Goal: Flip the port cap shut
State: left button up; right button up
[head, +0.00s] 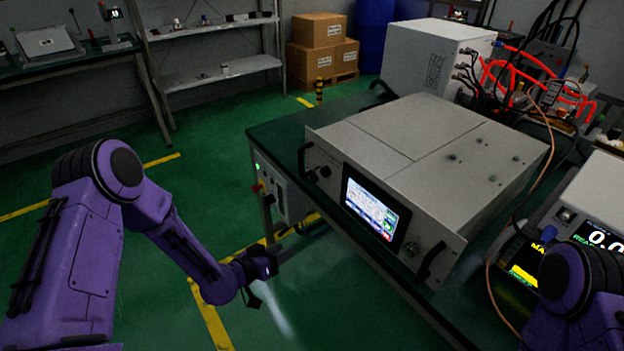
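The microwave generator (430,160) is a large grey box on the green-topped table, with a lit screen (372,212) and black handles on its front panel. A small round metal fitting (411,249) sits right of the screen; I cannot tell whether it is the port or its cap. No port cap can be made out clearly. My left gripper (265,276) is in front of the table, low and left of the generator's front panel, apart from it. It is small and dark, and its fingers cannot be told apart. My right gripper is not in view; only part of my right arm shows at lower right.
The table (280,132) has a control box (282,190) below its left end. A white unit (430,58) with black cables and red tubes stands behind the generator. Instruments with displays (535,265) stand at right. Green floor lies open at left.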

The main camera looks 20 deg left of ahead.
aim_at(312, 179)
pick_arm(q)
jog(key=w+a+r+m+t+h, duration=0.1)
jog(key=w+a+r+m+h, duration=0.1)
jog(key=w+r+m+h, duration=0.3)
jog(key=w+a+r+m+t, duration=0.1)
jog(key=w+a+r+m, duration=0.15)
jog(key=r, duration=0.55)
jog(key=shift+m, duration=0.35)
jog(key=x, duration=0.5)
jog(key=p+x, duration=0.1)
jog(key=x, duration=0.4)
jog(key=shift+s+d+f, duration=0.15)
jog(key=shift+d, duration=0.15)
jog(key=shift+w+d, duration=0.3)
jog(key=shift+w, duration=0.1)
grip_shut()
